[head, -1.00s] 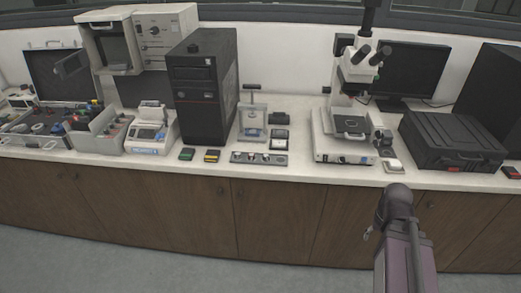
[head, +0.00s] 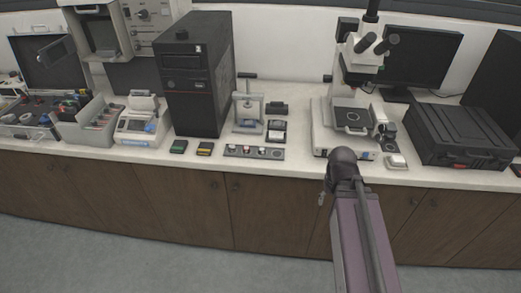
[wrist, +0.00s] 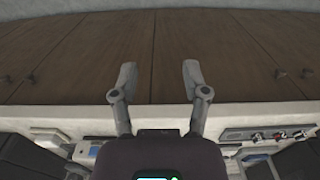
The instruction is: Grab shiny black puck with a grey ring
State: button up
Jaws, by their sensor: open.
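I cannot make out for certain a shiny black puck with a grey ring. A grey strip (head: 239,151) at the counter's front edge holds several small round pieces, too small to tell apart. The microscope stage (head: 337,117) shows a dark disc with a pale rim, possibly part of the stage. My gripper (wrist: 157,78) is open and empty in the wrist view, its two fingers apart in front of the brown cabinet doors. In the head view my arm rises at the lower right, and its gripper cannot be made out.
A black tower (head: 195,85), a small press (head: 248,112) and a white device (head: 142,122) stand on the white counter (head: 300,170). A black case (head: 460,132) is at the right. The brown cabinets (head: 200,205) front the counter. Grey floor (head: 100,240) in front is clear.

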jog(key=shift+w+a, duration=0.1)
jog(key=shift+a, duration=0.05)
jog(key=w+a+f+n+t+h+b, duration=0.2)
jog(key=w+a+n+t+h+b, duration=0.35)
jog(key=w+a+n, duration=0.85)
jog(key=a+r+n+t+h+b, duration=0.1)
jog(key=a+r+n+t+b, duration=0.1)
jog(key=a+n, duration=0.5)
jog(key=a+r+n+t+b, duration=0.2)
jog(key=a+n+t, duration=0.2)
jog(key=a+n, duration=0.4)
jog(key=shift+w+a+n+h, duration=0.3)
jog(key=shift+w+a+h, duration=0.1)
jog(key=shift+a, duration=0.3)
